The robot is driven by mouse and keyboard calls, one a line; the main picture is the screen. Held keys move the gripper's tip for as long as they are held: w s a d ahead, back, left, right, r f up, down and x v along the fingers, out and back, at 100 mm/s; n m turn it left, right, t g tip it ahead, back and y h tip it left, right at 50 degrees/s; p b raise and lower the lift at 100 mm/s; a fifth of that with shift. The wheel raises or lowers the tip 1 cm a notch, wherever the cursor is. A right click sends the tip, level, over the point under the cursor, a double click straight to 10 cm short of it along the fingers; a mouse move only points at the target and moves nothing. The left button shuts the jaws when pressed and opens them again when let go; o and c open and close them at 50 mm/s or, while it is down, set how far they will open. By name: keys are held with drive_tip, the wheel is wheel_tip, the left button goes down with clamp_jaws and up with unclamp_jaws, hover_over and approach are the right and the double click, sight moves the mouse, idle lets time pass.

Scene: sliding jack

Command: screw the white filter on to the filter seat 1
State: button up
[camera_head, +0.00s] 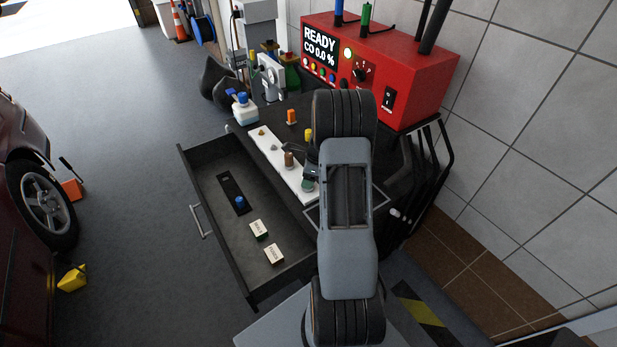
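A long white plate (270,152) lies on the dark worktop and carries several small fittings in a row. These include a tan fitting (262,131), a brown cylinder (289,159) and a greenish round piece (308,185) near its front end. I cannot tell which of them is filter seat 1. I cannot make out a white filter for certain. My gripper (312,174) is over the front end of the plate, close to the greenish piece, and partly hidden by my arm. Its fingers are too small and dark to tell whether they are open or hold something.
An open drawer (186,178) juts out left, holding a blue knob (239,201) and two small labelled boxes (259,229). An orange cylinder (291,116), a yellow cylinder (308,134) and a blue-capped bottle (244,107) stand on the worktop. A red analyser (400,70) stands behind.

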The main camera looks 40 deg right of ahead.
drive_tip(key=b+v, duration=0.1)
drive_tip(key=v, duration=1.2)
drive_tip(key=s+a+r+n, duration=0.3)
drive_tip(key=s+a+n, duration=0.2)
drive_tip(key=a+n, duration=0.3)
drive_tip(key=s+a+r+n+t+h, duration=0.1)
drive_tip(key=s+a+r+n, duration=0.2)
drive_tip(key=a+n, duration=0.6)
drive_tip(key=s+a+r+n+t+h, duration=0.1)
drive_tip(key=s+a+r+n, duration=0.2)
drive_tip(key=s+a+n, duration=0.4)
drive_tip(key=shift+a+n, duration=0.7)
drive_tip(key=shift+n, duration=0.7)
drive_tip(key=shift+c, duration=0.2)
